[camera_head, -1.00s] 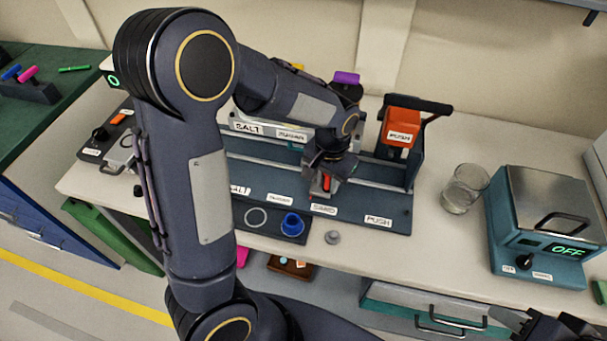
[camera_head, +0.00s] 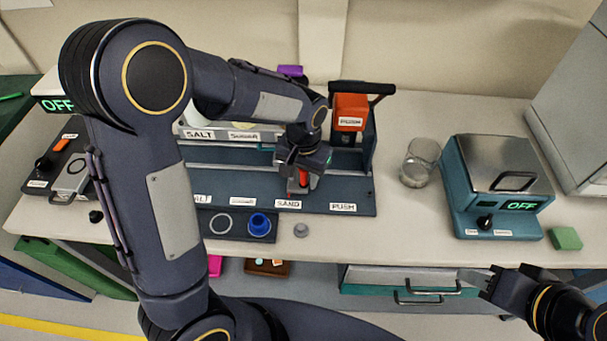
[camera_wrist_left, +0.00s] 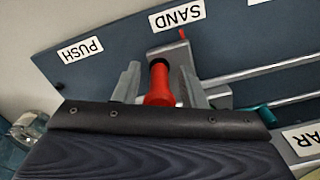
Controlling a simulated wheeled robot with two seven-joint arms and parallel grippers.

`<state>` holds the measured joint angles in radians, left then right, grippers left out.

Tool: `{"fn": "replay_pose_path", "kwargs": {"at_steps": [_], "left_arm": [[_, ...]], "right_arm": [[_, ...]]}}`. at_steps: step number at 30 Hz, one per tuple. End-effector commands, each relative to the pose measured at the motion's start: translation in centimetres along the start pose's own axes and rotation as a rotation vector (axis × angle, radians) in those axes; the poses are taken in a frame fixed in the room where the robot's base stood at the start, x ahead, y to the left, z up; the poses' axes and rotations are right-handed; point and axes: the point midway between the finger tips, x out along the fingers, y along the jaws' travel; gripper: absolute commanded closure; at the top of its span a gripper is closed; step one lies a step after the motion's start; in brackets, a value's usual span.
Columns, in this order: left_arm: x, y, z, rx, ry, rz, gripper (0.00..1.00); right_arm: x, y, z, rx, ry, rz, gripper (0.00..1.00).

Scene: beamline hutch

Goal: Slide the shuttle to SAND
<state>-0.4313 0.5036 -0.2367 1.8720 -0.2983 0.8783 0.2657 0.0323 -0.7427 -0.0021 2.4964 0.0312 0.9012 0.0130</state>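The shuttle shows as a grey carriage with a red upright handle (camera_wrist_left: 159,84) in the left wrist view. Its red pointer is beside the SAND label (camera_wrist_left: 176,16). My left gripper (camera_head: 301,178) is down at the shuttle on the blue-grey rail fixture (camera_head: 358,186), above the SAND label (camera_head: 288,204) in the head view. In the left wrist view the fingers stand on both sides of the handle; whether they press on it is unclear. My arm hides part of the fixture's SALT side. My right gripper (camera_head: 485,281) is empty, its fingers apart, at the lower right.
An orange PUSH block (camera_head: 350,112) with a dark lever stands at the fixture's right end. A glass beaker (camera_head: 418,164) and a teal heater box reading OFF (camera_head: 495,190) are further right. A blue ring cup (camera_head: 260,224) and a small grey knob (camera_head: 301,230) are in front.

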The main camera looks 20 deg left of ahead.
Motion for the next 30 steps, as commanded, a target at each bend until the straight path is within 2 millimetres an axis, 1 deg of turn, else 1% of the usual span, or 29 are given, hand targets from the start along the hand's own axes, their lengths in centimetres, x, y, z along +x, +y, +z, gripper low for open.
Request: {"fn": "replay_pose_path", "kwargs": {"at_steps": [5, 9, 12, 15, 19, 30], "left_arm": [[-2.5, 0.1, -0.1, 0.001, 0.008, 0.002, 0.62], [-5.0, 0.1, -0.1, 0.001, 0.006, 0.002, 0.62], [-6.4, 0.0, -0.1, 0.0, 0.006, 0.002, 0.62], [-7.2, 0.0, -0.1, 0.0, 0.004, 0.001, 0.62], [-7.6, 0.0, 0.0, 0.001, 0.002, 0.001, 0.62], [-7.6, 0.0, 0.0, 0.0, 0.001, 0.001, 0.62]], "right_arm": [[0.1, 0.0, 0.0, 0.0, 0.0, 0.0, 0.64], [0.1, 0.1, 0.1, 0.0, 0.0, 0.0, 0.64], [0.1, 0.1, 0.1, 0.0, 0.0, 0.0, 0.64], [0.2, 0.1, 0.1, 0.0, 0.0, 0.0, 0.64], [0.2, 0.1, 0.1, 0.0, 0.0, 0.0, 0.64], [0.1, 0.1, 0.1, 0.0, 0.0, 0.0, 0.64]]}}
